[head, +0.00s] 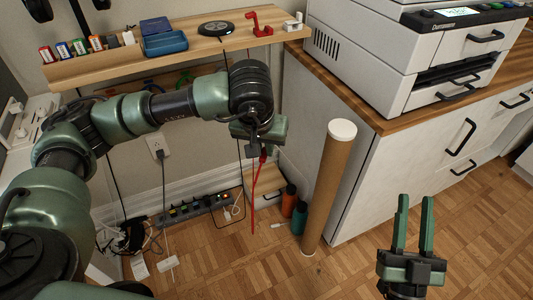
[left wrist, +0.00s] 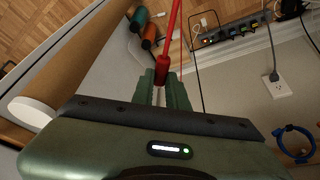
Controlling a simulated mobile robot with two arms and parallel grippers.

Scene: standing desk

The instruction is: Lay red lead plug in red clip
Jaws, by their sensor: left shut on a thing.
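My left gripper (head: 262,150) hangs in front of and below the desk's right end. It is shut on the red lead plug (left wrist: 162,70), which sits between its fingertips in the left wrist view. The red lead (head: 254,195) hangs down from it toward the floor. The red clip (head: 259,24) stands on the desk top near its right end, above and apart from the gripper. My right gripper (head: 414,202) is open and empty, over the floor at the lower right.
A white clip (head: 292,23) stands right of the red clip; a black disc (head: 215,29) and blue tray (head: 165,43) lie left. A cardboard tube (head: 328,185) stands before the white cabinet (head: 370,185). Orange (head: 289,200) and teal (head: 299,218) bottles and a power strip (head: 190,208) are below.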

